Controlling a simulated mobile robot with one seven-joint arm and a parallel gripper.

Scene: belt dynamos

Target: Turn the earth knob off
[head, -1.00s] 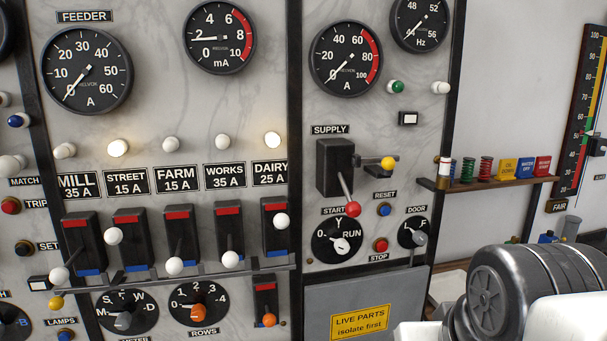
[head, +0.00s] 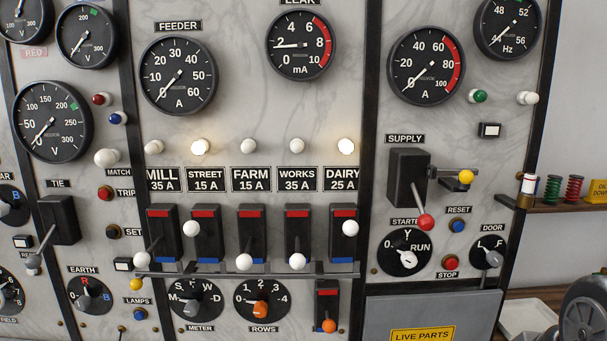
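The earth knob (head: 88,298) is at the lower left of the marble panel in the head view, under the EARTH label (head: 83,269). It is a small knob on a round black dial with a red R at the top and a blue B at the right. The knob is small in the picture, and I cannot tell for sure which mark it points at. My gripper is not in view, and nothing touches the knob.
The tie switch (head: 60,220) stands above and left of the earth dial. A grey rounded machine (head: 588,312) is at the bottom right.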

